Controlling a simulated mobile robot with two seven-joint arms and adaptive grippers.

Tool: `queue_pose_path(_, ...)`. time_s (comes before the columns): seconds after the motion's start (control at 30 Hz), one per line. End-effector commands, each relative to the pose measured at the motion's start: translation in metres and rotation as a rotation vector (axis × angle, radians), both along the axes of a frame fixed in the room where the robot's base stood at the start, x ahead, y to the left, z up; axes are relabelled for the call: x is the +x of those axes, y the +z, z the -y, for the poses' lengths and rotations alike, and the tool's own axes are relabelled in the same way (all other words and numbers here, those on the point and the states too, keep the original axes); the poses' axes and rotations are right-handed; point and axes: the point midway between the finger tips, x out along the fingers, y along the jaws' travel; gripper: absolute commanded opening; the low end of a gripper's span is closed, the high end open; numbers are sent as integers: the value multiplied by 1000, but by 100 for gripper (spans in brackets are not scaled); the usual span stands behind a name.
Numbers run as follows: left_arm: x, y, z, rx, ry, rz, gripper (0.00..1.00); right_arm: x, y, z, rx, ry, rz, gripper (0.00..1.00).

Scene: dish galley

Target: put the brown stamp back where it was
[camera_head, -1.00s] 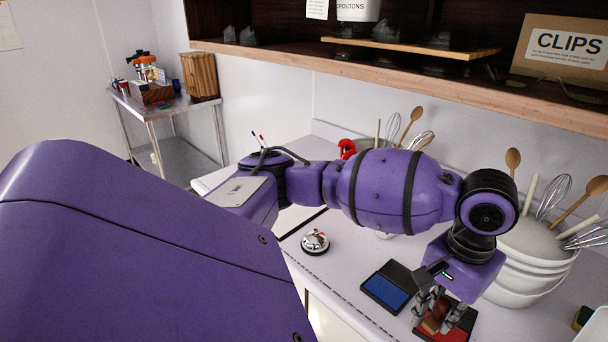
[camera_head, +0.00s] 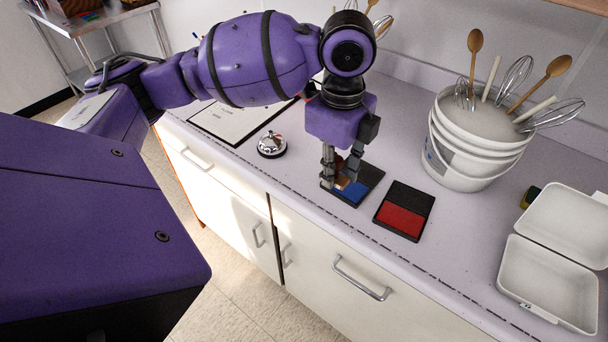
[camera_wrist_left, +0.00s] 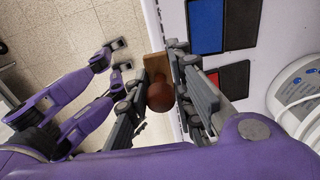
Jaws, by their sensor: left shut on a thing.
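My left gripper (camera_head: 342,182) is shut on the brown stamp (camera_head: 342,183), which shows between its fingers. In the left wrist view the stamp's round reddish-brown knob (camera_wrist_left: 160,95) and wooden block (camera_wrist_left: 157,66) are between the fingertips. In the head view the gripper is over the front part of the open blue ink pad (camera_head: 352,195) and hides part of it. I cannot tell whether the stamp touches the pad. The open red ink pad (camera_head: 400,220) lies to the right. My right gripper is not in view.
A bell (camera_head: 271,145) and a clipboard (camera_head: 235,118) are left of the gripper. A bucket of utensils (camera_head: 466,150) and an open white box (camera_head: 548,284) are to the right. The counter's front edge is close to the pads. Counter around the red pad is clear.

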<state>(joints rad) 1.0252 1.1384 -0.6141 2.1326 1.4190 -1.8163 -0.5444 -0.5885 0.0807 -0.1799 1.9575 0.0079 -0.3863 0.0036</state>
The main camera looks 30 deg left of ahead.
Motion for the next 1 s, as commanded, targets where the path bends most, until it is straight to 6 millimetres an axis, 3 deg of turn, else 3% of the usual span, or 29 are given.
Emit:
queue_pose_path(0.37, 41, -38, -73, 1, 0, -3, 5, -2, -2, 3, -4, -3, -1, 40)
queue_pose_path(0.5, 52, -64, -94, 1, -3, -5, 5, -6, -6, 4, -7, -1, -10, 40)
queue_pose_path(1.0, 68, -111, -119, -1, -6, -3, 5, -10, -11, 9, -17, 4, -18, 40)
